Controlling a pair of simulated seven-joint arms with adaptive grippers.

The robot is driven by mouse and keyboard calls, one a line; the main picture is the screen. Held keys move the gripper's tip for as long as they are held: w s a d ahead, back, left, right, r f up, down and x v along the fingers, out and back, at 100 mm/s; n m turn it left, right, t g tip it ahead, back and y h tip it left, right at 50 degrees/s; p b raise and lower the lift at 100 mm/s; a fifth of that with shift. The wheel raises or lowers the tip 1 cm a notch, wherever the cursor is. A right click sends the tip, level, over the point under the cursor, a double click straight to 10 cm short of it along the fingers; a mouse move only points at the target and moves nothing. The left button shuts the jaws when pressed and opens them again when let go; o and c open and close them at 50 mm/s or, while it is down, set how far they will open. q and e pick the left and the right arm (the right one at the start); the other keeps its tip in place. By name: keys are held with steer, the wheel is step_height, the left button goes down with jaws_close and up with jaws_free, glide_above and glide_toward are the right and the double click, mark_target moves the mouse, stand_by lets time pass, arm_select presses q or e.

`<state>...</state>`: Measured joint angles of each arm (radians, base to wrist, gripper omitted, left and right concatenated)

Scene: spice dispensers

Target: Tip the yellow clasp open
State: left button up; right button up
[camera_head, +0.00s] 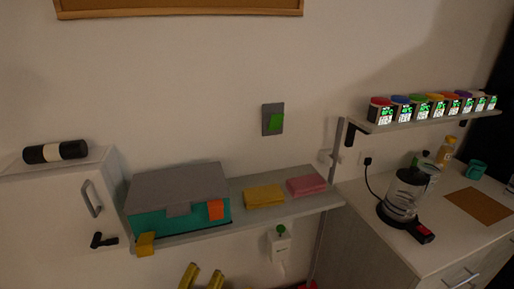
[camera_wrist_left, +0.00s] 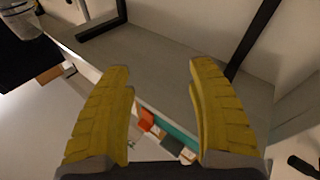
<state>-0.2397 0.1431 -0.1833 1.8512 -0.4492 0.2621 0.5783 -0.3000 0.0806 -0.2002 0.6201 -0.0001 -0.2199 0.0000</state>
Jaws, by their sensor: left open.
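A teal box (camera_head: 168,223) with a grey lid (camera_head: 175,187) sits on the wall shelf in the head view. The yellow clasp (camera_head: 145,244) is at the box's lower left front corner, low and jutting forward. The orange clasp (camera_head: 216,210) lies higher, against the front at right. My left gripper (camera_head: 204,277) has yellow fingers and shows at the bottom edge, below the shelf and right of the yellow clasp. In the left wrist view its fingers (camera_wrist_left: 160,85) are apart, with nothing between the tips. The orange clasp (camera_wrist_left: 146,119) shows beyond them. My right gripper is not in view.
Yellow (camera_head: 264,196) and pink (camera_head: 307,186) blocks lie on the shelf right of the box. A socket box (camera_head: 280,245) is under the shelf. A kettle (camera_head: 403,194) stands on the right counter.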

arm_select(q)
steer(key=s+a+f+m+g+y, duration=0.3)
steer(key=s+a+g+y, duration=0.4)
steer(key=s, duration=0.4)
steer(key=s+a+f+m+g+y, duration=0.2)
steer(key=s+a+f+g+y, duration=0.25)
steer(key=s+a, duration=0.6)
steer(key=s+d+f+g+h, duration=0.1)
steer(key=d+f, duration=0.1)
steer(key=f, duration=0.8)
steer(key=s+d+f+g+h, duration=0.1)
steer(key=s+d+f, duration=0.15)
steer(key=f, duration=0.85)
steer(key=s+d+f+g+h, duration=0.1)
steer(key=d+f+g+h, duration=0.15)
steer(key=f, duration=0.75)
steer(key=s+f+n+g, duration=0.2)
steer(key=s+f+n, duration=0.1)
steer(key=s+f, duration=1.7)
steer(key=shift+s+d+h, duration=0.15)
steer(key=shift+s+h, duration=0.15)
steer(key=shift+s, duration=0.4)
